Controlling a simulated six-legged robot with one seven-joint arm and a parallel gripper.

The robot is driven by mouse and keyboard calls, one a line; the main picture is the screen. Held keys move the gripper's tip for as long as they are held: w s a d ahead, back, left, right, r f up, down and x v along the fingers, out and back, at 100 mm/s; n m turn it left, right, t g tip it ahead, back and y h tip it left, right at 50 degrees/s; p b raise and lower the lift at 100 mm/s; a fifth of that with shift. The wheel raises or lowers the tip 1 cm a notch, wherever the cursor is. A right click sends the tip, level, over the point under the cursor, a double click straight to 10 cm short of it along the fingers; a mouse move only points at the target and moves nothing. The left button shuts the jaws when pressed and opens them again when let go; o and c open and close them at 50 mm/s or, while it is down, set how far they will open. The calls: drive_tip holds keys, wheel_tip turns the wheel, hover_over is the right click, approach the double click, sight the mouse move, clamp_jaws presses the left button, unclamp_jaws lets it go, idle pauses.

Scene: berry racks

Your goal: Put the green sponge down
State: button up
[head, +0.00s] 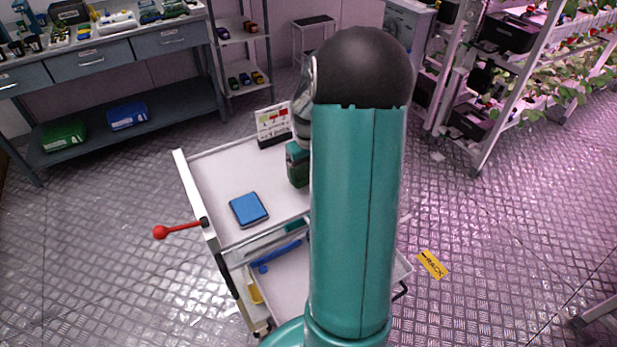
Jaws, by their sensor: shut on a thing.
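My gripper (297,146) is over the right part of the white cart's top tray (218,178), mostly hidden behind my teal arm. A dark green block, the green sponge (298,172), shows at its end, just left of the arm. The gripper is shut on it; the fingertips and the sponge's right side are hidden. I cannot tell whether the sponge touches the tray.
A blue pad (248,210) lies on the tray, left of the sponge. A small sign with coloured pictures (273,125) stands at the tray's back edge. A red-knobbed lever (160,232) sticks out left. Bare tray lies between pad and sign.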

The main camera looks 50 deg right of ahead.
sight(308, 172)
drive_tip(key=shift+w+f, duration=0.15)
drive_tip(key=shift+f, duration=1.45)
drive_tip(key=shift+f, duration=0.15)
drive_tip(key=o, duration=1.1)
drive_tip(key=shift+o, duration=0.2)
wheel_tip(308, 172, up, 12)
drive_tip(key=shift+r, duration=0.2)
drive_tip(key=w+a+r+n+t+h, duration=0.1)
drive_tip(key=a+r, duration=0.5)
drive_tip(key=a, duration=0.4)
drive_tip(key=s+a+r+n+t, duration=0.1)
drive_tip(key=s+a, duration=0.3)
drive_tip(key=a, duration=0.4)
drive_tip(key=s+a+r+n+t, duration=0.1)
drive_tip(key=s+a+r+t, duration=0.1)
drive_tip(key=a, duration=0.6)
drive_tip(key=s+a+r+n+t+y, duration=0.1)
drive_tip(key=s+a+r, duration=0.2)
drive_tip(key=s+a, duration=0.3)
drive_tip(key=shift+a+t, duration=0.3)
drive_tip(key=shift+a, duration=0.8)
